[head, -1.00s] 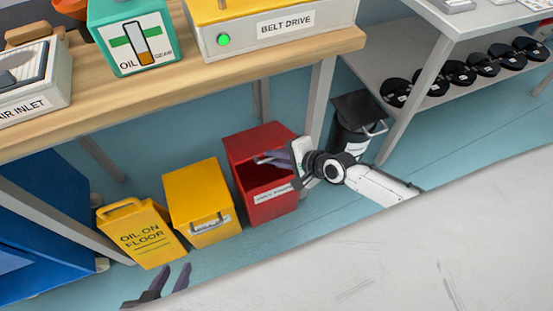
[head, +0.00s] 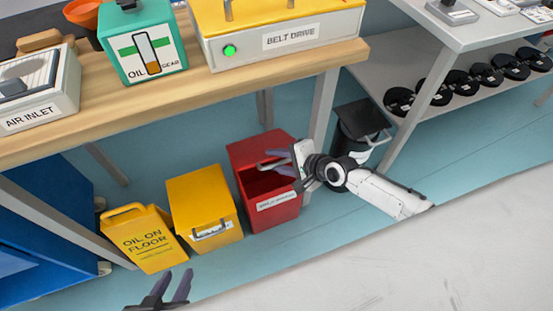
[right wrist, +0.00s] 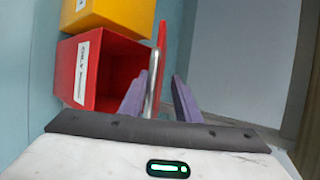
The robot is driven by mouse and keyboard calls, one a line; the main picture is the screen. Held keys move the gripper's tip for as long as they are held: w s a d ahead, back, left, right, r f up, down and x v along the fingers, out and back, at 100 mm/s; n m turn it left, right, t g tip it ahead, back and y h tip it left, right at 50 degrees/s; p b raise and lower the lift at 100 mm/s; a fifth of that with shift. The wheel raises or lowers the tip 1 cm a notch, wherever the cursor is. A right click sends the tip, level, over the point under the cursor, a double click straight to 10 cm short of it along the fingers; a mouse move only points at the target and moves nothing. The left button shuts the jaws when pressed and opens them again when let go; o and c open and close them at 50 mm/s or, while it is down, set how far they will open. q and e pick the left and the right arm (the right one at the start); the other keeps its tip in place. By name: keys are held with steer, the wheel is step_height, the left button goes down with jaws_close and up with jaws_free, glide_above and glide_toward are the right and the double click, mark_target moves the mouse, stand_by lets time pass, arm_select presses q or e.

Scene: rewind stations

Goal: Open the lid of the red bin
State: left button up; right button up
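The red bin (head: 275,213) stands on the floor under the workbench, at the right end of the bin row. Its lid (head: 258,148) is raised and the dark opening shows. In the right wrist view the bin (right wrist: 75,75) is open, and the lid (right wrist: 161,40) is seen nearly edge-on. My right gripper (head: 270,161) is in front of the raised lid. Its fingers (right wrist: 160,88) are apart, with a silver bar handle (right wrist: 152,85) between them, close to the left finger. My left gripper (head: 172,284) is open and empty, low in the head view.
A yellow bin (head: 205,200) stands left of the red one, then a yellow floor sign (head: 145,240). A black container (head: 361,122) stands to the right. The workbench edge (head: 190,100) is above the bins. A pale surface (head: 420,260) fills the lower right.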

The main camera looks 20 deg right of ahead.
steer(key=shift+r, duration=0.1)
steer(key=shift+s+d+r, duration=0.15)
steer(key=shift+s+r, duration=0.05)
steer(key=shift+s, duration=0.05)
steer(key=p+v, duration=0.3)
steer(key=v, duration=0.6)
steer(key=shift+s+r+p, duration=0.15)
steer(key=shift+s+p, duration=0.05)
steer(key=shift+p, duration=0.2)
steer(key=shift+d, duration=0.1)
